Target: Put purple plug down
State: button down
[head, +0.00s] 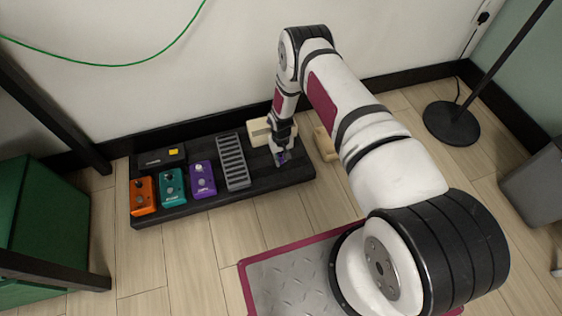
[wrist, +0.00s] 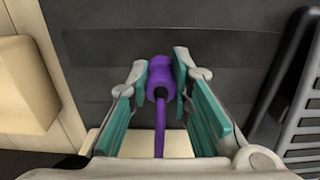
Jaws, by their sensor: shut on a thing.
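The purple plug (wrist: 160,80) is between the teal-padded fingers of my gripper (wrist: 162,72) in the wrist view, with its purple cord trailing toward the camera. My gripper is shut on it. In the head view my gripper (head: 281,160) is low over the right end of the black pedalboard (head: 215,196), and only a small bit of purple shows at its tips. I cannot tell whether the plug touches the board.
On the board are an orange pedal (head: 143,196), a teal pedal (head: 172,187), a purple pedal (head: 203,179), a grey ridged pedal (head: 233,161) and a black box (head: 161,158). Cream blocks (head: 259,132) (head: 325,144) are near my gripper. A black lamp base (head: 451,123) stands right.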

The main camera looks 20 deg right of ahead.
jog(key=shift+f, duration=0.65)
jog(key=shift+f, duration=0.6)
jog(key=c, duration=1.5)
grip_release()
jog(key=shift+o, duration=0.2)
